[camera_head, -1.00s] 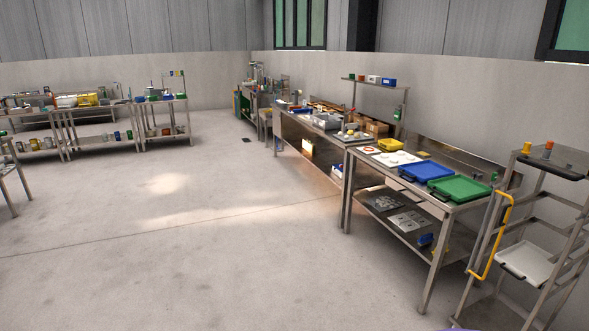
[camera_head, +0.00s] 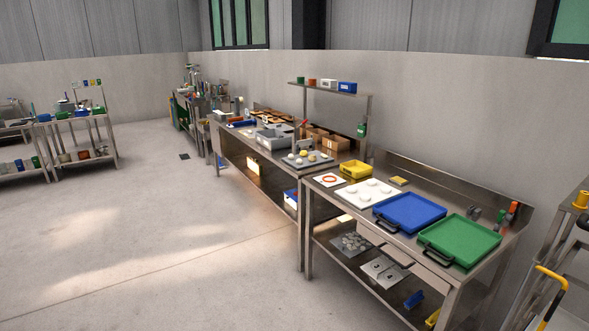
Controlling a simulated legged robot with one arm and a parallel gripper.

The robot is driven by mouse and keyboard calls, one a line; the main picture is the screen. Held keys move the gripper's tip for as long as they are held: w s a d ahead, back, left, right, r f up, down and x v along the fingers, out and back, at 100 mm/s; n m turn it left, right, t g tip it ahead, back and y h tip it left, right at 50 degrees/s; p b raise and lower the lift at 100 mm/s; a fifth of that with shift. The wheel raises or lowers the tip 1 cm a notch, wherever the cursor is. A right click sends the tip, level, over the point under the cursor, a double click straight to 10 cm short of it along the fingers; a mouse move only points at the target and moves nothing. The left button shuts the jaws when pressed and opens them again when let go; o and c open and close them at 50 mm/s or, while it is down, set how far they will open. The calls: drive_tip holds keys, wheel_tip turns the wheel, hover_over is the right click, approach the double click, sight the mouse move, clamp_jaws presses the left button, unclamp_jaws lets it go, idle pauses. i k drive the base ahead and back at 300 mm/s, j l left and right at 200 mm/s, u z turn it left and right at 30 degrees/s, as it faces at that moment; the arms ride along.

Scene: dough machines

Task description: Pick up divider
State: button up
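No item can be told for sure as the divider at this distance. On the near steel table (camera_head: 330,203) lie a blue tray (camera_head: 410,213), a green tray (camera_head: 460,240), a white board with round pale pieces (camera_head: 368,193), a small white board with an orange-red ring (camera_head: 328,180) and a yellow bin (camera_head: 356,169). The farther table holds a grey crate (camera_head: 273,139) and a tray with round pieces (camera_head: 307,160). My gripper is not in view.
A rack with a yellow handle (camera_head: 552,276) stands at the right edge. The near table's lower shelf holds metal plates (camera_head: 385,271). Loaded shelves (camera_head: 80,135) stand at the far left. The floor (camera_head: 150,240) in the middle and left is clear.

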sight(307, 142)
drive_tip(key=i+l, duration=0.1)
drive_tip(key=i, duration=2.95)
drive_tip(key=j+u, duration=0.05)
drive_tip(key=j, duration=0.05)
